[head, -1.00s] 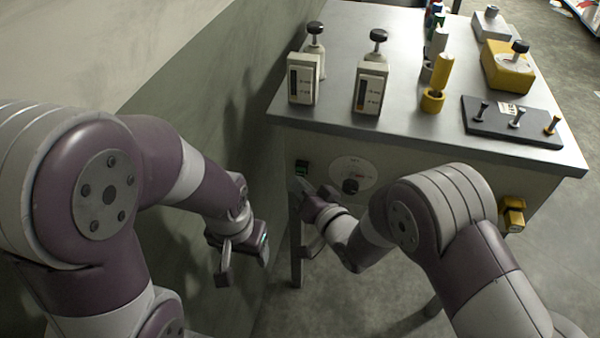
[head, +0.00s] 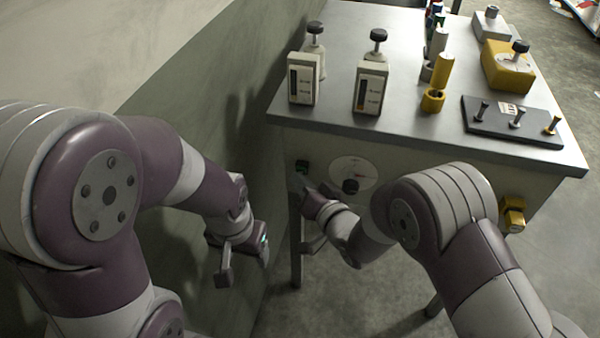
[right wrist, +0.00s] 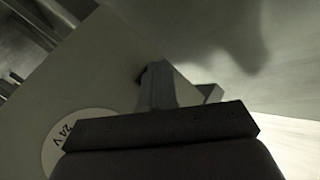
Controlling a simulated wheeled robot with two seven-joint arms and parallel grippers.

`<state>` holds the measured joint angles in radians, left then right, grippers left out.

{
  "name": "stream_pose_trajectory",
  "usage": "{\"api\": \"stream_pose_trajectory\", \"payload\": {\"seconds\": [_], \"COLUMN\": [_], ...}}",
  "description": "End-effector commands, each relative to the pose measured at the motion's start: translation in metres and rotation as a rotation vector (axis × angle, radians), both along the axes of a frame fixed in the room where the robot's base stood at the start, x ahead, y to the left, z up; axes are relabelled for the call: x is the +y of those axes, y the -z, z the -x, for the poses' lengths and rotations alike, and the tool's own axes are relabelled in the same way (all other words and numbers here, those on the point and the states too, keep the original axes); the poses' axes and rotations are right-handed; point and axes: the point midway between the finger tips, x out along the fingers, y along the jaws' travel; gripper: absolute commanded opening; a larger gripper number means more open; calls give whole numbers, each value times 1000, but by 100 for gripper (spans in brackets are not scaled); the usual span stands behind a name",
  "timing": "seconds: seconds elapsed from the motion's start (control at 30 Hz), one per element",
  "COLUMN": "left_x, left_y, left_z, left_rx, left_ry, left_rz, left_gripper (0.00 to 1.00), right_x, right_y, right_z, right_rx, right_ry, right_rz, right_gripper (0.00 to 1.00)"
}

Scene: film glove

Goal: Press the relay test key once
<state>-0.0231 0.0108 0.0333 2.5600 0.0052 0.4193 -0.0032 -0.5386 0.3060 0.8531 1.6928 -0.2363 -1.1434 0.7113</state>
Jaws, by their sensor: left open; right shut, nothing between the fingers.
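A small dark green key (head: 302,167) sits on the front panel of the grey bench, at its left end; I take it for the relay test key. My right gripper (head: 304,184) is shut and empty, its fingertips just below and in front of the green key. I cannot tell whether they touch the panel. My left gripper (head: 244,265) is open and empty, hanging low left of the bench beside the wall.
The bench top (head: 420,140) carries two white meter boxes, yellow posts and a black terminal strip (head: 512,122).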

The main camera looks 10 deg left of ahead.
Motion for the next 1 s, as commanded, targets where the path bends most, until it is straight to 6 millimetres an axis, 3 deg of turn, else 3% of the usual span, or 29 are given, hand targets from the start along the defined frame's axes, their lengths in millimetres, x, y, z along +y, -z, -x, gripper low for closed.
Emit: {"api": "stream_pose_trajectory", "payload": {"seconds": [0.77, 1.0], "left_x": [0, 0], "left_y": [-3, -8], "left_z": [0, 0], "left_rx": [0, 0], "left_ry": [0, 0], "left_rz": [0, 0], "left_gripper": [65, 65], "right_x": [1, 2], "right_y": [0, -1], "right_z": [18, 38], "right_rx": [0, 1], "right_ry": [0, -3], "right_rz": [0, 0], "right_gripper": [0, 0]}}
